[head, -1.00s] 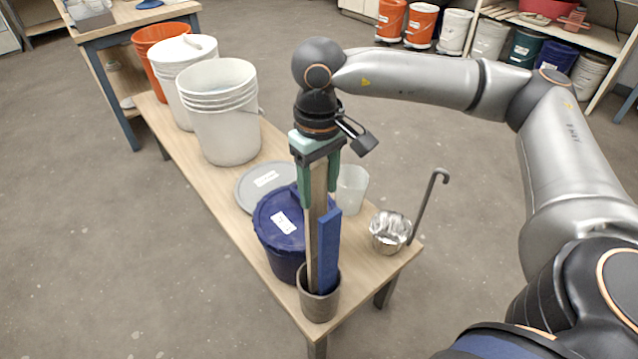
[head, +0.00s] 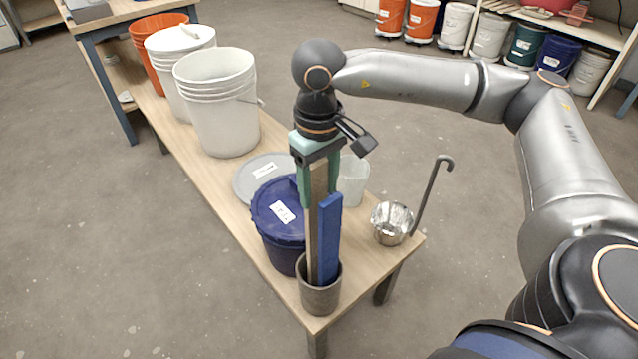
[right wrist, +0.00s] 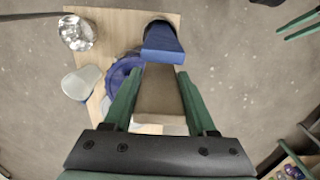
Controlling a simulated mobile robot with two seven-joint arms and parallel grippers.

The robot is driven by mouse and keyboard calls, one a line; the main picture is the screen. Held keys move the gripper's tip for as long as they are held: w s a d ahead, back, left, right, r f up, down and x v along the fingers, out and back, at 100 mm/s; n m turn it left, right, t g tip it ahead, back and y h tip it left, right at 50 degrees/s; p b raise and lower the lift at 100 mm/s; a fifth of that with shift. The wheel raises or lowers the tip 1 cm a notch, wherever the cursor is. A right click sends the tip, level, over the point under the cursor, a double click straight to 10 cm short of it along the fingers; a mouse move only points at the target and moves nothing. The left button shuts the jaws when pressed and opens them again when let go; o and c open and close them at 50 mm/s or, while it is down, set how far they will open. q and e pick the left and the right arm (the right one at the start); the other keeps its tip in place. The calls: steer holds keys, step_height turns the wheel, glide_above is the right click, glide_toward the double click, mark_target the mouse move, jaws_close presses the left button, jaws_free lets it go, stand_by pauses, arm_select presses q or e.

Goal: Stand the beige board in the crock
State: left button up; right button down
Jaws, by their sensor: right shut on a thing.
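The beige board (head: 318,210) is upright in the head view, its lower end inside the mouth of the grey-brown crock (head: 320,297). My right gripper (head: 319,200) is shut on the board's upper part from above. The board also shows between the green fingers in the right wrist view (right wrist: 160,95). A blue board (head: 329,240) stands in the same crock, right beside the beige one, and shows in the right wrist view (right wrist: 162,42). The crock's inside and the beige board's bottom end are hidden.
On the bench (head: 228,190), a blue lidded bucket (head: 279,215) stands close behind the crock. A grey lid (head: 262,175), a translucent cup (head: 353,182) and a metal ladle (head: 393,222) are nearby. White buckets (head: 219,110) stand farther back.

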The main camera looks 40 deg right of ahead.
steer(key=shift+f+b, duration=0.7)
steer(key=shift+f, duration=0.5)
steer(key=shift+c, duration=0.6)
jaws_free()
steer(key=shift+c, duration=0.2)
steer(key=shift+c, duration=0.2)
